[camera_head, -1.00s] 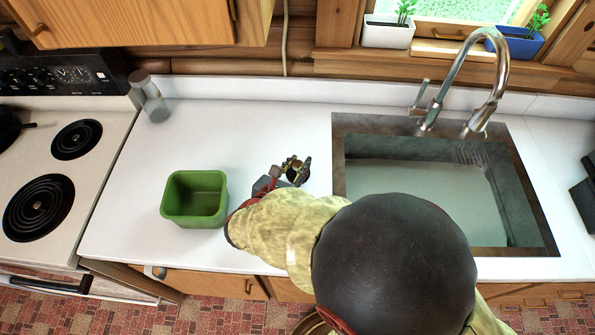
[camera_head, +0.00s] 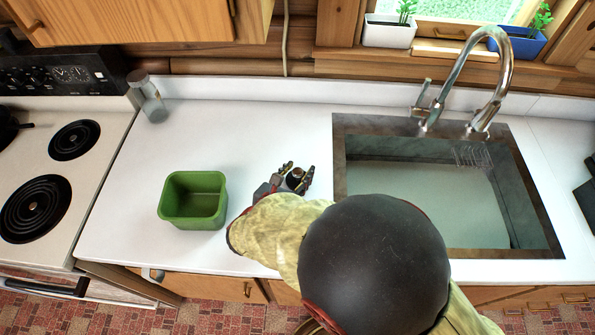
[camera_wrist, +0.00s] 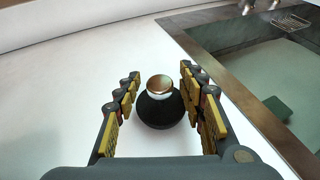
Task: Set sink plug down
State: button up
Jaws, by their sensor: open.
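The sink plug (camera_wrist: 160,108) has a round black base and a shiny metal knob on top. It sits upright on the white counter, left of the sink. In the head view the plug (camera_head: 295,177) shows small and dark between the fingers. My gripper (camera_wrist: 158,85) is open, with one finger on each side of the plug and a visible gap to the knob. In the head view my gripper (camera_head: 297,172) is low over the counter, between the green container and the sink (camera_head: 435,180). My arm hides part of the counter in front.
A green open container (camera_head: 193,200) stands on the counter to the left. A stove (camera_head: 55,170) is at the far left, with a glass shaker (camera_head: 148,98) near it. A tall faucet (camera_head: 470,80) rises behind the sink. The counter (camera_head: 250,130) behind my gripper is clear.

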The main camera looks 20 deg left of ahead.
jog(key=shift+r, duration=0.1)
jog(key=shift+s+r, duration=0.1)
jog(key=shift+r, duration=0.1)
jog(key=p+v, duration=0.3)
jog(key=v, duration=0.8)
jog(key=shift+s, duration=0.4)
jog(key=w+d+r+m+g+h, duration=0.25)
jog(key=d+m, duration=0.25)
jog(key=d, duration=0.3)
jog(key=w+d+r+m+g+h, duration=0.1)
jog(key=d+r+m+g, duration=0.15)
jog(key=d+m, duration=0.4)
jog(key=w+d+r+m+g+h, duration=0.1)
jog(key=w+d+r+m+g, duration=0.2)
jog(key=d, duration=0.6)
jog(key=s+d+r+m+y, duration=0.2)
jog(key=s+d+r+m, duration=0.2)
jog(key=d+m, duration=0.3)
jog(key=s+d+r+m+y, duration=0.3)
jog(key=s+d+r+m, duration=0.2)
jog(key=m, duration=0.8)
jog(key=shift+s+d+r+y, duration=0.2)
jog(key=shift+d+r+y, duration=0.15)
jog(key=shift+d+r, duration=0.6)
